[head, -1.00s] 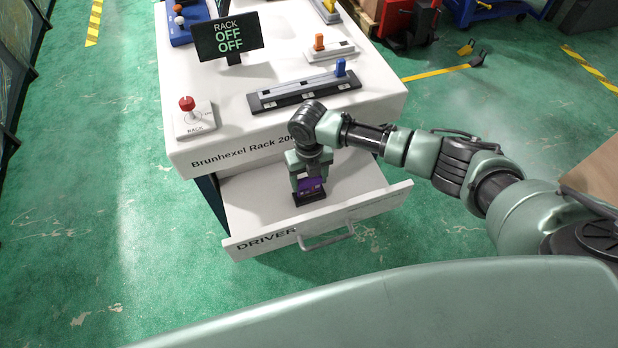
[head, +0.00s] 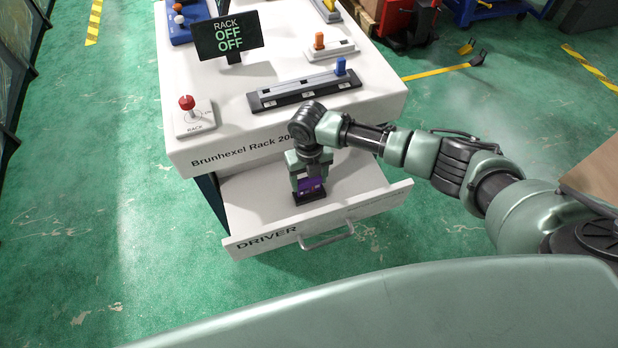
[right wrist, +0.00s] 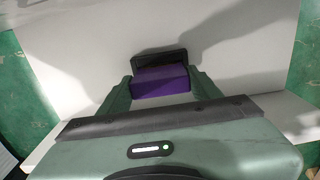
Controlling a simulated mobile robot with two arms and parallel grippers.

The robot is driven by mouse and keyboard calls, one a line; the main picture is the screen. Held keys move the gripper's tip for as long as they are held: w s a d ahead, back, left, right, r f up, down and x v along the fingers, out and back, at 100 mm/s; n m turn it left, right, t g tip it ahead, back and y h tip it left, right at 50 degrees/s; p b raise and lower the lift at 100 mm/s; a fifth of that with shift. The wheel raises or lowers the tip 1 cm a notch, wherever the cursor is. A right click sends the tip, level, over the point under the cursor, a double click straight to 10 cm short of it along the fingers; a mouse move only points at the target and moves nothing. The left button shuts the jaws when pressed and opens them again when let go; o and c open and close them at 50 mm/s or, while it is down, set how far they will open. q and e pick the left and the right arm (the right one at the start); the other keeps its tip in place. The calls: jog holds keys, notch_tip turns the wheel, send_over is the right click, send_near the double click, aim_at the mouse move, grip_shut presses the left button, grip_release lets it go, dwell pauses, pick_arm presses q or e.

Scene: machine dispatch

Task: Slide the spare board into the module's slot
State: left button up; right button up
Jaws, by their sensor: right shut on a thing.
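The spare board (head: 311,186), purple, is between the fingers of my right gripper (head: 309,181), over the open drawer (head: 258,212) marked DRIVER. The right gripper is shut on it and points down. In the right wrist view the purple board (right wrist: 161,82) sits between the two green fingers (right wrist: 163,92), with a dark slot piece (right wrist: 158,57) around its far side. In the head view a dark base (head: 310,198) shows at the board's lower end. I cannot tell how deep the board sits in it. My left gripper is not in view.
The white Brunhexel Rack (head: 290,128) stands behind the drawer. On its top are a RACK OFF OFF display (head: 228,38), a red-knobbed lever (head: 188,104), a blue-knobbed slider (head: 341,67) and an orange switch (head: 319,41). The drawer handle (head: 326,238) faces my body. Green floor is clear at left.

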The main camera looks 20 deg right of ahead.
jog(key=shift+f, duration=0.45)
jog(key=o, duration=1.5)
jog(key=shift+r, duration=0.1)
jog(key=shift+c, duration=0.2)
notch_tip(320, 180, up, 8)
jog(key=shift+f, duration=0.1)
